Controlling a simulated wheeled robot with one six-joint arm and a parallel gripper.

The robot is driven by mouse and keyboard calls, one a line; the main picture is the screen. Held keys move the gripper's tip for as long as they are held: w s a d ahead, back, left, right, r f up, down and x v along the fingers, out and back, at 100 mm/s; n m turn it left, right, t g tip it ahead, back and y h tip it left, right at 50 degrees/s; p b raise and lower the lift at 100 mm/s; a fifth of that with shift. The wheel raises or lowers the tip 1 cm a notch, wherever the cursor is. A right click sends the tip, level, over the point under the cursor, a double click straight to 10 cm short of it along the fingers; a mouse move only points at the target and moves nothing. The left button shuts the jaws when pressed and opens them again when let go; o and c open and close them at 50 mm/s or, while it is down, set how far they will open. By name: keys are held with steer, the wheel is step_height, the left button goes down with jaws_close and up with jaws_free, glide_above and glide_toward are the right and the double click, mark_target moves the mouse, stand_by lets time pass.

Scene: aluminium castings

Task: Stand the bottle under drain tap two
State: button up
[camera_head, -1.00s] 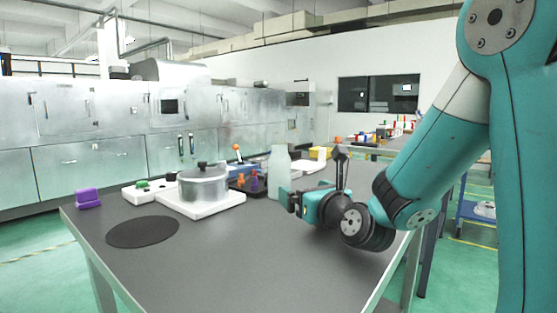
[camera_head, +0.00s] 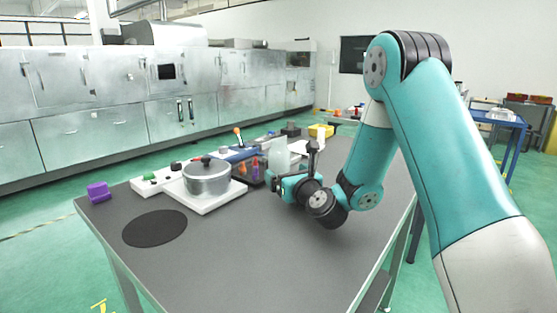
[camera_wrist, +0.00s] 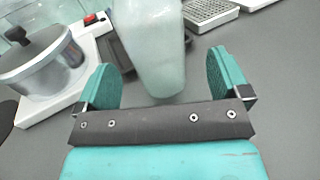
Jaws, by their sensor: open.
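The bottle (camera_head: 279,152) is pale, translucent green and stands upright on the grey table. In the wrist view the bottle (camera_wrist: 157,45) rises between my two teal fingers, its top out of frame. My gripper (camera_wrist: 166,78) is open, with one finger to each side of the bottle and gaps visible. In the head view my gripper (camera_head: 284,186) is low over the table at the bottle's near side and hides its lower part. A grey slotted tray (camera_wrist: 208,10) with a pale rim lies beyond the bottle at the right. I cannot make out drain tap two.
A steel pot (camera_head: 206,177) stands on a white base (camera_head: 218,200) left of the bottle, near my left finger. A dark round mat (camera_head: 155,228) and a purple block (camera_head: 98,192) lie further left. The front right of the table is clear.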

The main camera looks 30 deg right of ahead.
mark_target(284, 171)
steer(key=w+p, duration=0.1)
steer(key=p, duration=0.1)
steer(key=w+r+p, duration=0.1)
steer(key=w, duration=0.1)
steer(key=shift+a+p, duration=0.1)
steer(key=shift+p, duration=0.3)
steer(key=shift+w+f+p, duration=0.35)
steer(key=shift+w+p, duration=0.05)
steer(key=shift+w, duration=0.15)
steer(key=c, duration=1.1)
steer(key=shift+o, duration=0.2)
steer(key=shift+r, duration=0.1)
step_height(284, 171, up, 20)
steer(key=p, duration=1.8)
